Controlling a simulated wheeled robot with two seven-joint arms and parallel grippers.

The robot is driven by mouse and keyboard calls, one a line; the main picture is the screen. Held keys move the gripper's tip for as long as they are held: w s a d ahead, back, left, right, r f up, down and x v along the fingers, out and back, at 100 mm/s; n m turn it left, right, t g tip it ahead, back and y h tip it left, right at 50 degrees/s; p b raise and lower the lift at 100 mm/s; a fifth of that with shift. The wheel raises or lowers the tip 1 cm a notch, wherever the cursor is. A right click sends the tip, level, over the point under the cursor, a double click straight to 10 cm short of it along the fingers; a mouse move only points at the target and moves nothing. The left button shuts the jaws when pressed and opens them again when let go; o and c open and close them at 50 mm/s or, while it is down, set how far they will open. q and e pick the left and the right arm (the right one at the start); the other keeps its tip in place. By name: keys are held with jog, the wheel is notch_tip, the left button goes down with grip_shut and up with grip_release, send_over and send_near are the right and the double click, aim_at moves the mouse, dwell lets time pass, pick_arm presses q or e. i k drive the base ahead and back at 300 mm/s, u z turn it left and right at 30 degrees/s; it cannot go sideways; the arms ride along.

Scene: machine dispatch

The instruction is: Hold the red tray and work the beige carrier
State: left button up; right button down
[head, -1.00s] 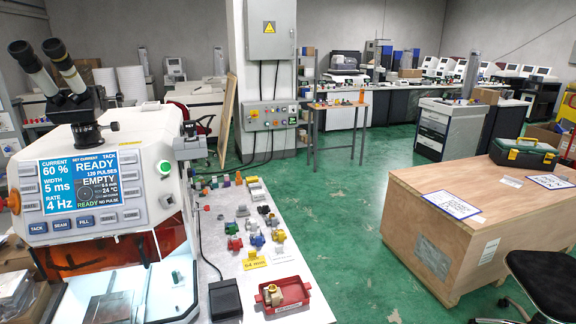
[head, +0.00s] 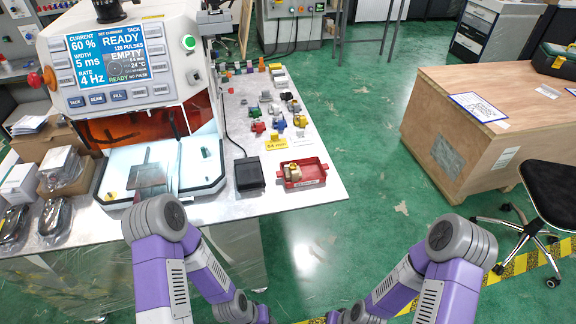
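The red tray (head: 313,174) lies on the white table near its front right corner. A small beige carrier (head: 292,173) sits inside it at the left end, with a darker part below its top. My two purple and grey arms show at the bottom of the head view, below the table's front edge. Their grippers are not in view, and neither arm touches the tray.
A black pedal box (head: 249,173) stands left of the tray, with a yellow 64 mm tag (head: 275,141) behind it. Several small coloured fixtures stand farther back. The welding machine (head: 125,75) fills the table's left. A wooden crate (head: 470,150) and a black chair (head: 552,190) stand right, across open green floor.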

aim_at(293, 173)
jog(key=k, duration=0.35)
jog(key=z, duration=1.3)
jog(key=i, duration=1.2)
jog(key=u, duration=0.95)
